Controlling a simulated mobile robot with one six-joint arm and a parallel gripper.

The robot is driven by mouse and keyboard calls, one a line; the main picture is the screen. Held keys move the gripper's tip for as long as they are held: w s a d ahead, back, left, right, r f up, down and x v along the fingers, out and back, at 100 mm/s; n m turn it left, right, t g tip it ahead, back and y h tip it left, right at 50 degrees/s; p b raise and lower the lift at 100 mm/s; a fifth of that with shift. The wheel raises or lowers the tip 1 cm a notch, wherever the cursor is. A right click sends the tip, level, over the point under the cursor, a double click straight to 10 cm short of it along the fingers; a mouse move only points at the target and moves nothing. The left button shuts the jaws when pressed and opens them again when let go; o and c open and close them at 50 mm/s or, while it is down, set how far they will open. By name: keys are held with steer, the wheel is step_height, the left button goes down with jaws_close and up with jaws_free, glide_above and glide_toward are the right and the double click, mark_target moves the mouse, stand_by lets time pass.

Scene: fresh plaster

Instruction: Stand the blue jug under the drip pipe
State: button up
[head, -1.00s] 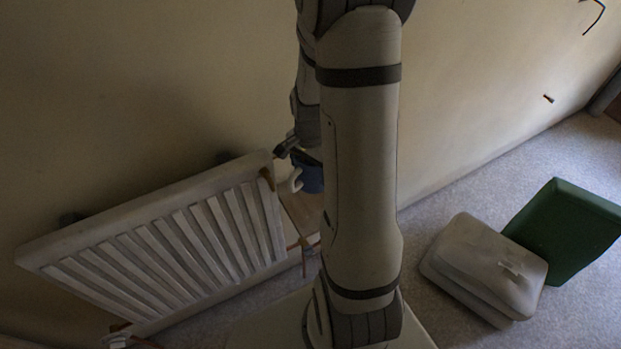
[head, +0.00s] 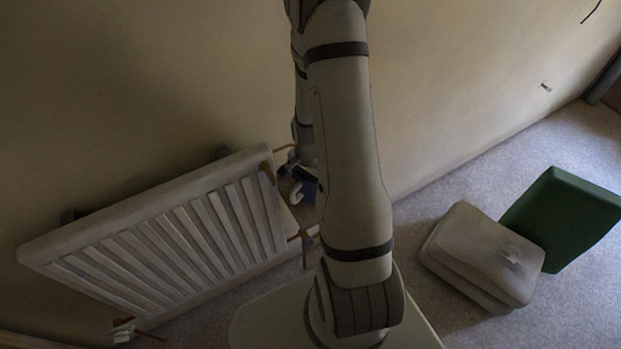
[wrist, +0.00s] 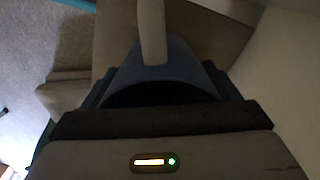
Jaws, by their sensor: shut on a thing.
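The blue jug (head: 309,191) with a pale curved handle (head: 296,193) is at the radiator's right end in the head view, partly hidden by my arm. My gripper (head: 293,166) is shut on it from above. In the wrist view the blue jug (wrist: 165,76) sits at the dark jaws (wrist: 165,98), with a pale bar, likely its handle, beyond. A thin copper-coloured pipe (head: 284,148) shows just above my gripper; I cannot tell surely that it is the drip pipe. The jug's base and what lies under it are hidden.
A white slatted radiator (head: 160,222) leans out at the left, close to the jug. A grey cushion-like stack (head: 480,255) and a green box-like block (head: 562,217) lie on the carpet at right. Carpet between is clear.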

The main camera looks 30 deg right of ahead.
steer(key=shift+f, duration=0.2)
steer(key=o, duration=1)
steer(key=shift+c, duration=0.2)
steer(key=shift+r, duration=0.15)
step_height(320, 180, up, 12)
